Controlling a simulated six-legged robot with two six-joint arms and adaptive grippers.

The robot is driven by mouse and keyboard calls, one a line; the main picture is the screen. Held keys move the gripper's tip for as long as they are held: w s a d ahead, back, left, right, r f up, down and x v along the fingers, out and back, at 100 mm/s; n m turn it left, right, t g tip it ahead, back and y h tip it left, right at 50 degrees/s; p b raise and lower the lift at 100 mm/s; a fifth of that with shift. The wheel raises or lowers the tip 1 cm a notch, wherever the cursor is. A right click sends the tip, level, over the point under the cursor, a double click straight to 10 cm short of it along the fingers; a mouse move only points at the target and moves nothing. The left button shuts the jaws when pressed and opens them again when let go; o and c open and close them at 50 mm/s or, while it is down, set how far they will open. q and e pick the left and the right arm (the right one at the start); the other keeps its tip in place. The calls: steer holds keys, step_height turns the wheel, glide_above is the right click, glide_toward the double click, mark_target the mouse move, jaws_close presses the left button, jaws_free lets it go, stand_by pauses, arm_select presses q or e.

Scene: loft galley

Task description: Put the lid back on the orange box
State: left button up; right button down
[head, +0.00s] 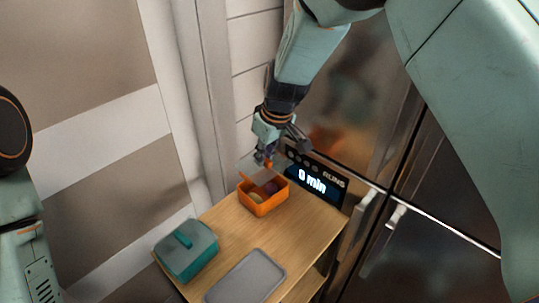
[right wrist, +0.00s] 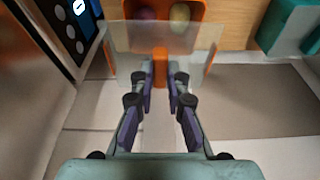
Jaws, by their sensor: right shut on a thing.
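The orange box (head: 264,208) stands open on the wooden top, near its far end. A yellowish round thing (head: 257,197) and a dark purple one show inside it. The lid (head: 250,167) is a pale see-through plate with an orange knob. My right gripper (head: 266,160) is shut on the knob and holds the lid above the box's far side, covering only part of its opening. In the right wrist view the gripper (right wrist: 160,74) has the orange knob (right wrist: 160,52) between its fingertips, and the lid (right wrist: 130,38) overlaps part of the box (right wrist: 194,9). My left gripper is out of view.
A teal lidded box (head: 183,258) stands at the wooden top's left corner, and a grey tray (head: 247,279) lies at the front. Bare wood (head: 222,236) lies between them and the orange box. A display panel (head: 318,186) and steel doors (head: 440,215) stand close on the right.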

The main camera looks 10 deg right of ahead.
mark_target(264, 167)
steer(key=shift+s+a+f+b, duration=0.2)
steer(key=shift+a+f+b, duration=0.05)
steer(key=shift+a+b, duration=0.1)
steer(key=shift+f, duration=0.3)
steer(key=shift+w+d+f+b, duration=0.1)
steer(key=shift+d+f+b, duration=0.05)
steer(key=shift+f+b, duration=0.5)
steer(key=shift+w+d+f+b, duration=0.1)
steer(key=shift+f+b, duration=0.45)
steer(key=shift+b, duration=0.05)
steer(key=shift+f+b, duration=0.35)
steer(key=shift+s+a+f+b, duration=0.2)
steer(key=shift+f+b, duration=0.1)
steer(key=shift+f, duration=0.5)
steer(key=shift+w+d+f, duration=0.1)
steer(key=shift+w+f, duration=0.05)
steer(key=shift+f, duration=0.15)
